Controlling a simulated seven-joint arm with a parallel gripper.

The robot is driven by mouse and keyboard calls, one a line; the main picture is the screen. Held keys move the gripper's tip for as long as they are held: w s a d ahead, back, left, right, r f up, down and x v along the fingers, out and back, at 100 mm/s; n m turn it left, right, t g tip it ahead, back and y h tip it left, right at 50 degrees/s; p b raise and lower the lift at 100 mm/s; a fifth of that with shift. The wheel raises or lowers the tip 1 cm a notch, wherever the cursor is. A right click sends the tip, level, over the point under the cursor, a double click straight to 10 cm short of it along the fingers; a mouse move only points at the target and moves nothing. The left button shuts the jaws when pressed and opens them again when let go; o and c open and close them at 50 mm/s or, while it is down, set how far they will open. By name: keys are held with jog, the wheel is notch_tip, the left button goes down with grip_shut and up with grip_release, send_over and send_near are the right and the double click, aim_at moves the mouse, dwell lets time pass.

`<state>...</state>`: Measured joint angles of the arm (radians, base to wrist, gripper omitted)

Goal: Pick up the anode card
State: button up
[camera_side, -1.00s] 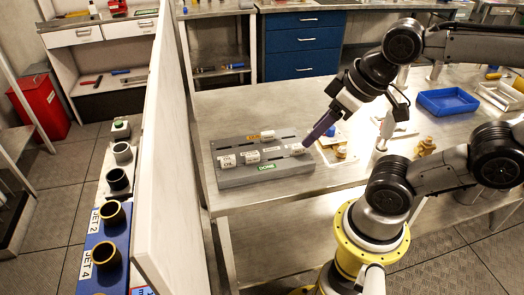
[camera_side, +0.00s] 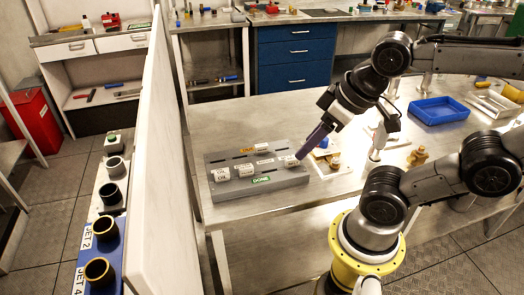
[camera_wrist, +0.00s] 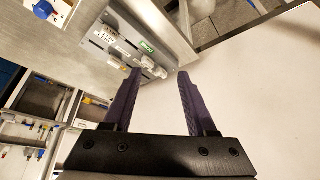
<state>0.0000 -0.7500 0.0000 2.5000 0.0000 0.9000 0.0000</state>
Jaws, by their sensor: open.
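A grey slotted rack (camera_side: 232,190) with a green DONE label stands on the metal bench and holds several small white-tagged cards. I cannot read which one is the anode card. One white card (camera_side: 288,161) sits at the rack's right end. A card with an orange label (camera_side: 247,150) stands in the back row. My gripper (camera_side: 299,156) has purple fingers, slanting down by that right-end card; I cannot tell if they touch it. In the wrist view my gripper (camera_wrist: 160,73) is open with nothing between its fingers, and the rack (camera_wrist: 117,25) lies beyond the tips.
A tall white partition (camera_side: 172,180) stands left of the rack. A blue tray (camera_side: 443,110) and brass fittings (camera_side: 417,157) lie to the right on the bench. A small part with a blue top (camera_side: 323,143) is close beside the gripper.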

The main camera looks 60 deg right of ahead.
jog(key=w+d+r+n+g, duration=0.1)
jog(key=w+r+n, duration=0.4)
jog(key=n, duration=0.2)
jog(key=n+g, duration=0.2)
jog(key=g, duration=0.3)
send_over(262, 145)
notch_tip(262, 145, down, 8)
jog(key=f, duration=0.6)
jog(key=shift+s+a+f, duration=0.2)
jog(key=shift+s+f, duration=0.1)
jog(key=shift+f, duration=0.05)
jog(key=shift+w+d+f, duration=0.1)
jog(key=shift+w+f, duration=0.1)
jog(key=shift+f, duration=1.35)
jog(key=shift+w+d+f, duration=0.1)
jog(key=shift+w+f, duration=0.1)
jog(key=shift+f, duration=1.3)
grip_shut()
